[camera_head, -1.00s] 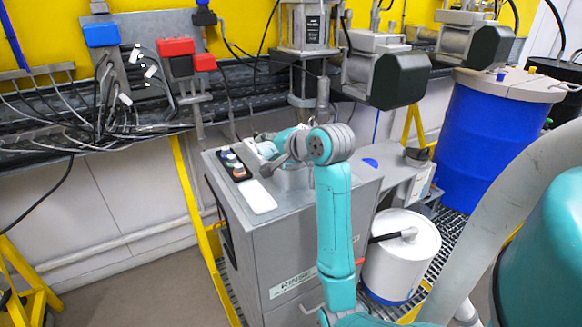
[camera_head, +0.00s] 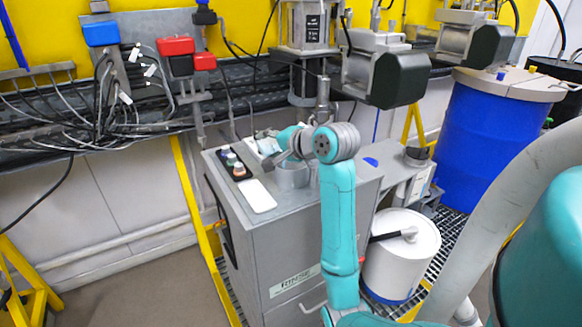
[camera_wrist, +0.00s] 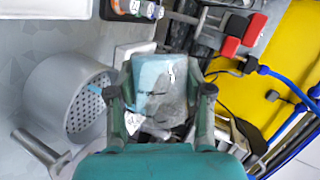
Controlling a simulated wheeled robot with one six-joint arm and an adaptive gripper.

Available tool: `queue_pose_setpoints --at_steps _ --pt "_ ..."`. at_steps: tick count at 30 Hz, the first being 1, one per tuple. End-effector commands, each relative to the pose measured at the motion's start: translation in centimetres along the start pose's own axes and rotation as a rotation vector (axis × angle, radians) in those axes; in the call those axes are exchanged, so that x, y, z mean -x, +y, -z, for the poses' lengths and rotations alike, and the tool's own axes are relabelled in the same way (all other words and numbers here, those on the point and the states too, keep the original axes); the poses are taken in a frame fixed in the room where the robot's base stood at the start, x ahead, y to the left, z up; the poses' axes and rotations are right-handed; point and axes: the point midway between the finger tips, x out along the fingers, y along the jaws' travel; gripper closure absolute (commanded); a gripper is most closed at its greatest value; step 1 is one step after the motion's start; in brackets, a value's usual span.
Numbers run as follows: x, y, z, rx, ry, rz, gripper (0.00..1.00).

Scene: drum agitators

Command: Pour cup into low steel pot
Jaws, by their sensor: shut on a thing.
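My gripper (camera_wrist: 158,92) is shut on a cup (camera_wrist: 158,80), pale blue and partly see-through, in the middle of the wrist view. In the head view the cup (camera_head: 267,146) is small and partly hidden by my gripper (camera_head: 281,139). The cup looks tilted, but its exact angle and contents are unclear. The low steel pot (camera_head: 292,177) stands on the grey cabinet top, just in front of my gripper. In the wrist view the pot (camera_wrist: 62,92) is left of the cup, with a perforated inside and a side handle. A small light-blue patch shows at its rim.
Motor housings (camera_head: 400,78) hang behind and to the right. Cables and rails line the back wall.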

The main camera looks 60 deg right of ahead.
Motion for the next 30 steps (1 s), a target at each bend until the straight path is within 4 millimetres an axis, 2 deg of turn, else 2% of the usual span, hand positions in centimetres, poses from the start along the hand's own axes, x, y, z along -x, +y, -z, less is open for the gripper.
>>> queue_pose_setpoints --at_steps 30 --pt "0.44 -0.12 0.97 -0.097 -0.035 0.041 0.87"
